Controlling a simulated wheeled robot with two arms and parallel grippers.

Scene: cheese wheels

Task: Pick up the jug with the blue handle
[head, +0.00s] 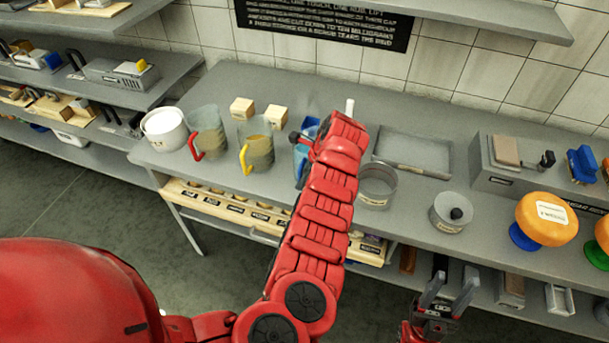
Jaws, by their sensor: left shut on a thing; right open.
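The jug with the blue handle (300,162) stands on the grey bench, third in a row of clear jugs. My red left arm reaches over the bench and hides most of this jug. My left gripper (306,139) is at the jug and shut on it; its fingertips are largely hidden, so the exact grip on the handle is unclear. My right gripper (450,292) is open and empty, low in front of the bench at the right.
To the left stand a jug with a yellow handle (257,150), a jug with a red handle (208,130) and a white pot (163,129). To the right are a metal ring (377,187), a flat tray (425,153), a round tin (451,213) and an orange cheese wheel (546,219).

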